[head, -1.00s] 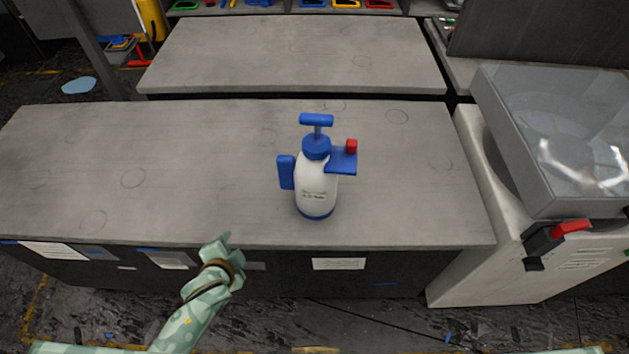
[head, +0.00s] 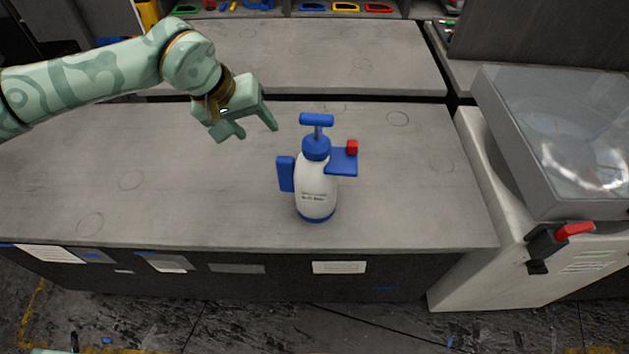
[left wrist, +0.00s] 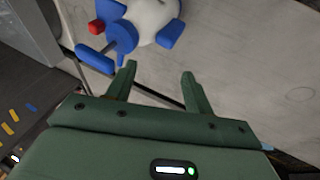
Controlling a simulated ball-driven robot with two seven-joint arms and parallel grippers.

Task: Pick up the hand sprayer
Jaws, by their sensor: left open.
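The hand sprayer (head: 316,195) stands upright on the grey table. It has a white bottle, a blue pump handle on top, a blue grip on its left side and a blue nozzle part with a red tip on its right. My left gripper (head: 258,130) is open and empty, above the table to the upper left of the sprayer and apart from it. In the left wrist view the sprayer (left wrist: 150,15) shows at the top edge, partly cut off, beyond the open fingers (left wrist: 160,78). My right gripper is not in view.
The grey table (head: 420,200) is otherwise clear. A second grey table (head: 330,50) stands behind it. A machine with a clear cover (head: 565,120) and a red-handled switch (head: 573,230) stands at the right. Colored tools (head: 345,7) lie at the back.

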